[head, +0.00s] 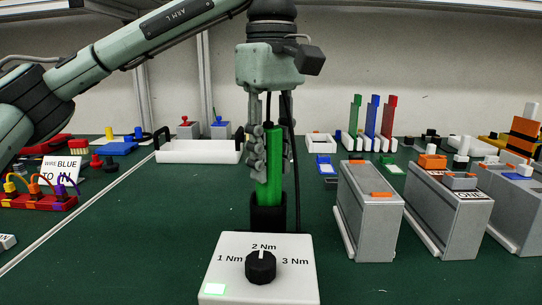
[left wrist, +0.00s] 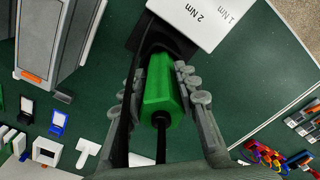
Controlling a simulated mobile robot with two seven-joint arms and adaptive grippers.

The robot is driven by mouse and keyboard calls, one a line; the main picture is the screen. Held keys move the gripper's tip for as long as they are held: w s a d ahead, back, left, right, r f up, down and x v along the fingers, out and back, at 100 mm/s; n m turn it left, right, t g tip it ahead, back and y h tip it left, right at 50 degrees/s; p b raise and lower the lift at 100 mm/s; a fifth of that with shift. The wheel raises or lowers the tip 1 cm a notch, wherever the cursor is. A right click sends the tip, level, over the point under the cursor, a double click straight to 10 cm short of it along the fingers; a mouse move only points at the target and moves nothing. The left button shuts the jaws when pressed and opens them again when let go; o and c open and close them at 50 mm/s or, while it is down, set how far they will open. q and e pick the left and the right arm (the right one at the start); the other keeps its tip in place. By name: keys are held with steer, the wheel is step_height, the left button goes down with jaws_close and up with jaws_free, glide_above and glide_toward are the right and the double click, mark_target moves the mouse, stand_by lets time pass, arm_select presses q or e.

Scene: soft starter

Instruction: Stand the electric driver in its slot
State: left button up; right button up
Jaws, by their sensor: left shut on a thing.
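The electric driver (head: 269,160) has a green body and stands nearly upright, with a dark cable rising from its top. My left gripper (head: 262,165) is shut on it, with fingers on both sides of the body. The left wrist view also shows the driver (left wrist: 162,92) between the finger pads (left wrist: 160,88). Its lower end is at a black round holder (head: 268,216), directly behind the white torque box (head: 232,250). I cannot tell how deep the driver sits in the holder. My right gripper is not in view.
The torque box has a black knob (head: 261,267) and a lit green patch. Grey modules (head: 368,215) stand close on the right. A white tray (head: 198,151) lies behind on the left. A red terminal block (head: 40,202) with wires is far left. Green mat left of the holder is clear.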

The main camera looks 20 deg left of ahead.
arm_select(q)
steer(key=shift+f, duration=0.25)
steer(key=o, duration=1.2)
steer(key=shift+r, duration=0.1)
step_height(320, 180, up, 12)
steer(key=shift+s+f, duration=0.1)
